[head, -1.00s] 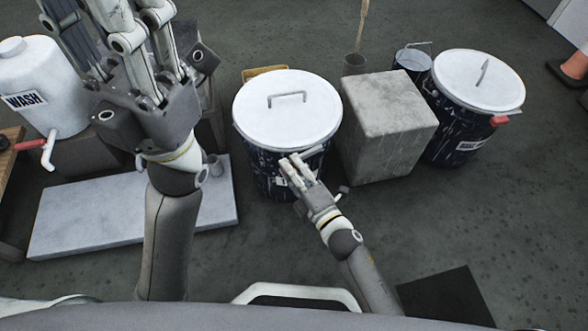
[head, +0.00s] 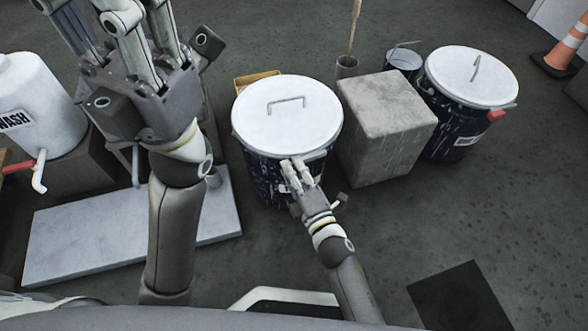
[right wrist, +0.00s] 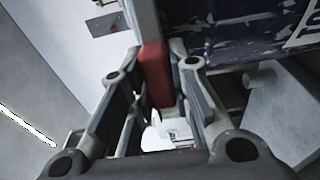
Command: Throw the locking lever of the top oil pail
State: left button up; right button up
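The middle pail (head: 262,178) is dark blue with streaks and has a white lid (head: 287,112) with a bail handle. My right gripper (head: 293,166) is at the pail's front side, just below the lid rim. In the right wrist view a red lever grip (right wrist: 155,72) lies between the fingers of my right gripper (right wrist: 157,52), which appear closed in on it from both sides. The dark pail wall (right wrist: 235,30) is beside it. The lever is hidden by the hand in the head view. My left gripper (head: 110,30) is raised at upper left, fingers apart, tips out of frame.
A concrete block (head: 388,130) stands right of the middle pail. Beyond it is another lidded pail (head: 450,135) with a red lever (head: 496,115). A white wash tank (head: 35,110) stands at left above a pale slab (head: 100,245). A traffic cone (head: 560,55) is at far right.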

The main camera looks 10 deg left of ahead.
jog(key=o, duration=0.4)
jog(key=shift+d, duration=0.1)
jog(key=v, duration=1.2)
